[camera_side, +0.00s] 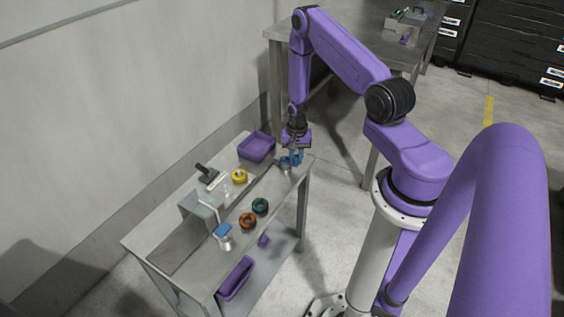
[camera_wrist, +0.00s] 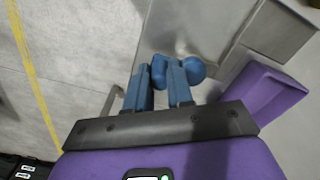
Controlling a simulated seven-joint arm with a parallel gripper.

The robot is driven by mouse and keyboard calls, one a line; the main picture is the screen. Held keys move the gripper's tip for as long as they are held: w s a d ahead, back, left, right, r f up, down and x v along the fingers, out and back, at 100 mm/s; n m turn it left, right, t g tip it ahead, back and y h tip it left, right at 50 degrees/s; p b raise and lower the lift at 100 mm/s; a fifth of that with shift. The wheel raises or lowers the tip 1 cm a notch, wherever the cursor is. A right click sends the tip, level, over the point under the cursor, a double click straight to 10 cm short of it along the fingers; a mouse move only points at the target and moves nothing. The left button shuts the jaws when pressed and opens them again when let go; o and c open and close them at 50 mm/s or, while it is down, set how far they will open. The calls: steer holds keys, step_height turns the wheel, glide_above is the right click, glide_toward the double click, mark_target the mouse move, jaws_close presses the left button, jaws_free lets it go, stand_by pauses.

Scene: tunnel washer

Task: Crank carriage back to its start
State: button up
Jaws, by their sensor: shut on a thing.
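My gripper (camera_side: 291,159) is at the far right end of the steel table, low over its corner. In the wrist view my gripper's blue fingers (camera_wrist: 159,82) are closed around a blue upright crank handle (camera_wrist: 158,68). A rounded blue part (camera_wrist: 194,69), perhaps the crank's hub, shows just right of the fingers. The fingers hide much of the handle. A long channel runs along the table, with a grey hood (camera_side: 197,204) over it. A blue-topped pale piece (camera_side: 223,232) stands near the channel's near end; I cannot tell whether it is the carriage.
A purple bin (camera_side: 257,147) sits close left of my gripper and also shows in the wrist view (camera_wrist: 262,98). Yellow (camera_side: 240,176), orange (camera_side: 247,220) and teal (camera_side: 260,206) rings lie on the table. Another purple bin (camera_side: 236,278) is on the lower shelf.

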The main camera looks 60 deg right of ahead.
steer(key=shift+w+d, duration=0.2)
steer(key=shift+d, duration=0.35)
steer(key=shift+w+d, duration=0.2)
steer(key=shift+d, duration=0.3)
steer(key=shift+w+d, duration=0.75)
steer(key=shift+w, duration=0.3)
steer(key=shift+w+d, duration=0.1)
steer(key=shift+w, duration=0.6)
steer(key=o, duration=0.8)
step_height(320, 180, up, 7)
